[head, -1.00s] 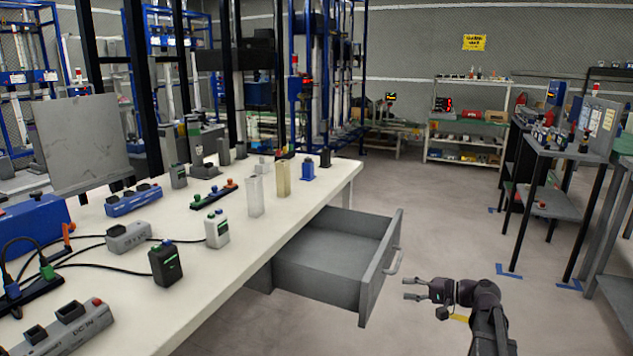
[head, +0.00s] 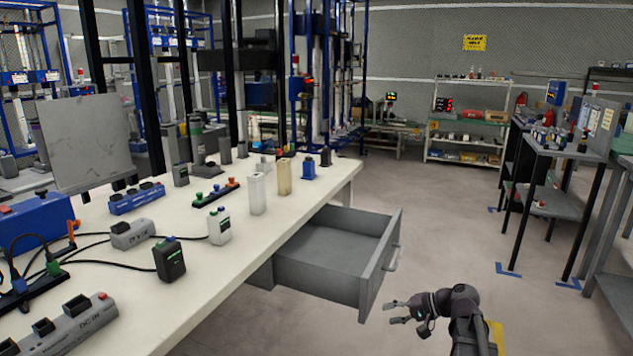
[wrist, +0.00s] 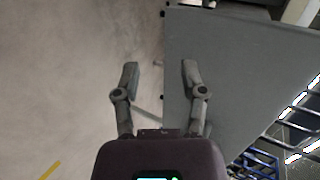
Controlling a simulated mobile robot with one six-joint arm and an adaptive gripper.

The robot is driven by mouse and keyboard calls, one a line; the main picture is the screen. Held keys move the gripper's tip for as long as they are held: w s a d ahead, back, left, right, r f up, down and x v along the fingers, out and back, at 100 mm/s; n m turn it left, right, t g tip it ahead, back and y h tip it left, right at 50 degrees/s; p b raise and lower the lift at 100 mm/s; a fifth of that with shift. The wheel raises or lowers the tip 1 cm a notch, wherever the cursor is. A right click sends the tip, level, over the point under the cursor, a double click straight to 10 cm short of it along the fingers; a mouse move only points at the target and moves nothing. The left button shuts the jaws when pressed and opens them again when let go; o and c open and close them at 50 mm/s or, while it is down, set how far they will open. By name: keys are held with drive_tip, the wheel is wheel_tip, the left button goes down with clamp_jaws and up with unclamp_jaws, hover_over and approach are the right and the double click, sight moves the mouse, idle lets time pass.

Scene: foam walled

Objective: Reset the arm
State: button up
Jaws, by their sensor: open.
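My gripper (head: 392,312) is at the lower right of the head view, in front of and below the pulled-out drawer. Its fingers point left and are apart, with nothing between them. The wrist view also shows the gripper (wrist: 158,75) with its two fingers spread and empty. A flat grey panel (wrist: 235,70) fills the right of the wrist view, behind the right finger. The grey drawer (head: 325,280) under the white table stands open, and its visible inside looks empty. Its handle (head: 391,258) faces right.
The white table (head: 235,265) carries several battery-like blocks, a dark charger (head: 169,259), cables and a power strip (head: 75,325). A dark side table (head: 560,155) stands at the right. The floor between drawer and side table is clear.

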drive_tip(key=s+a+f+n+g+h, duration=0.35)
drive_tip(key=s+f+h, duration=0.65)
drive_tip(key=s, duration=0.4)
wheel_tip(320, 180, up, 38)
drive_tip(key=h+p, duration=0.1)
drive_tip(key=p, duration=3.6)
drive_tip(key=shift+d+f+g, duration=0.15)
drive_tip(key=shift+f+g, duration=0.05)
drive_tip(key=shift+g, duration=0.15)
drive_tip(key=shift+s, duration=0.15)
